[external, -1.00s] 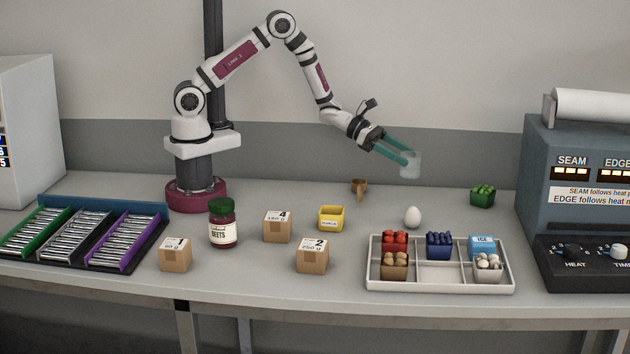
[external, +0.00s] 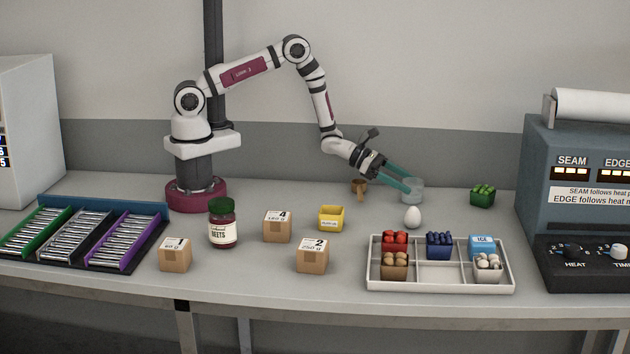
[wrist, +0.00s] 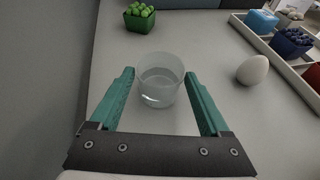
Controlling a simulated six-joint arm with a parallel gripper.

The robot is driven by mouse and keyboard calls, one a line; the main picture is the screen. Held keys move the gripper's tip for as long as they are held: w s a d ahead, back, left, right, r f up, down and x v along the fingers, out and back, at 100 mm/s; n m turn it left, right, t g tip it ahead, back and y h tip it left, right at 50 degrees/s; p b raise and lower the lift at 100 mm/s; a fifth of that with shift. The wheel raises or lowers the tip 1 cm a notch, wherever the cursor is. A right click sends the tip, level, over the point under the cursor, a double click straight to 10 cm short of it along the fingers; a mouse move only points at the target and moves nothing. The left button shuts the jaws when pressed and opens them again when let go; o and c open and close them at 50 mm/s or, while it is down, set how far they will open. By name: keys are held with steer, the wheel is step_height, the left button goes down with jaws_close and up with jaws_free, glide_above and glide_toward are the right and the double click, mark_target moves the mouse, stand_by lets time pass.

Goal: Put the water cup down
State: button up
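The water cup (external: 412,190) is clear, with water in it. It is upright, low at or just above the table, behind the white egg. In the wrist view the cup (wrist: 160,82) sits between the tips of my two green fingers, which appear to touch its sides. My gripper (external: 408,185) reaches down at a slant from the left and is shut on the cup. I cannot tell whether the cup's base touches the table.
The egg (external: 412,217) stands in front of the cup, and a white divided tray (external: 440,289) is nearer the front. A brown cup (external: 359,188) is to the left; a green basket (external: 482,196) is to the right. Bare table lies between the cup and basket.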

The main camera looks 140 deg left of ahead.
steer(key=shift+o, duration=1.1)
steer(key=shift+r, duration=0.1)
